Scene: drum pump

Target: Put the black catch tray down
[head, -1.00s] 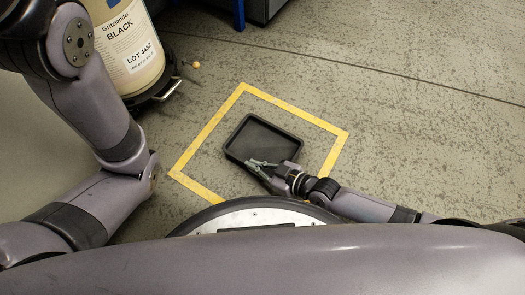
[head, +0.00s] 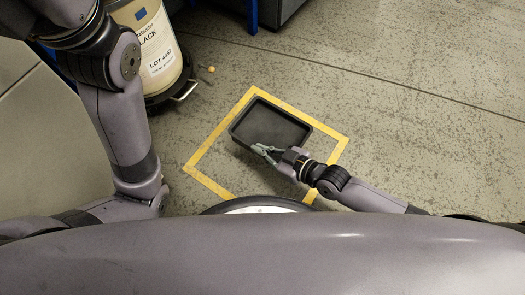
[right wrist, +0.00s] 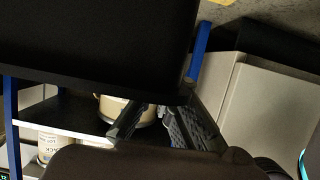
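The black catch tray (head: 302,143) is a shallow rectangular tray, empty as seen from above. In the head view it appears over the yellow taped outline, toward its far side, close to the far tape line. My right gripper (head: 262,150) is shut on the tray's near rim. In the right wrist view the tray (right wrist: 100,40) fills the upper left as a dark surface, with the gripper fingers (right wrist: 155,118) at its edge. I cannot tell whether the tray touches the floor or hangs above it. My left arm shows at the left; its gripper is out of frame.
The yellow tape outline (head: 211,184) lies on the speckled grey floor. A cream drum (head: 158,58) labelled BLACK, LOT 4452 stands on a dark base at the upper left. A small orange ball-like thing (head: 211,69) is beside it. The floor to the right is clear.

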